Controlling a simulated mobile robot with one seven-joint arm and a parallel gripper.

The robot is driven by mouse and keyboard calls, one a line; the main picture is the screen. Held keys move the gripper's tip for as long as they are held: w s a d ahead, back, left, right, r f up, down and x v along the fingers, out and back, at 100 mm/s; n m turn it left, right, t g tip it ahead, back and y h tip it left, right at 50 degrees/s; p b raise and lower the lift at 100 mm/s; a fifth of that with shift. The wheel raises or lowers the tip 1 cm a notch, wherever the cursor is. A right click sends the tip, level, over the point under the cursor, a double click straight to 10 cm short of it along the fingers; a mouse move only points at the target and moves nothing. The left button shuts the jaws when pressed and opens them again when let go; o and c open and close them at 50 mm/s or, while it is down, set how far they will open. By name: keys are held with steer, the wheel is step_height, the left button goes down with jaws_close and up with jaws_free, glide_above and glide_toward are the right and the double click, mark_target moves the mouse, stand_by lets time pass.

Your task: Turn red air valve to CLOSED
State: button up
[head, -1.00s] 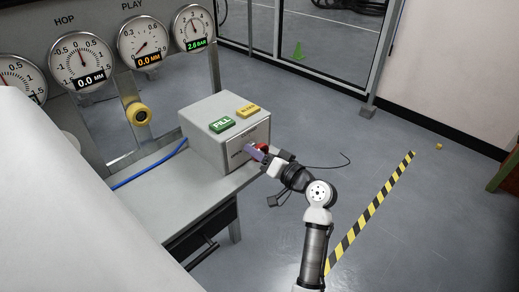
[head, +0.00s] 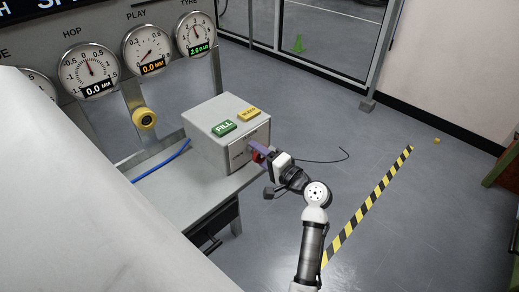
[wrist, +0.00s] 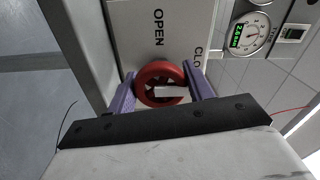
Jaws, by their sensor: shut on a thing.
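The red air valve (wrist: 143,78) is a round red handwheel on the front plate of a grey box (head: 208,150). In the wrist view my gripper (wrist: 160,88) has its two purple fingers on either side of the wheel, shut on its rim. The plate beside the wheel reads OPEN, and a partly cut-off word starting CLO stands to its right. In the head view my gripper (head: 262,153) reaches the box's front from the right and hides most of the wheel. I cannot tell which word the valve points to.
The box carries a green FILL button (head: 223,127) and a yellow button (head: 249,112) on top. It stands on a grey bench (head: 190,190) with a blue hose (head: 165,158). Dial gauges (head: 196,35) hang behind; one reads 2.6 BAR. The floor to the right is open.

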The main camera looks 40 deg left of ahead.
stand_by(0.4)
steer(key=o, duration=1)
steer(key=shift+c, duration=0.2)
steer(key=s+d+b, duration=0.1)
steer(key=d+b, duration=0.3)
steer(key=d, duration=1)
steer(key=shift+a, duration=0.1)
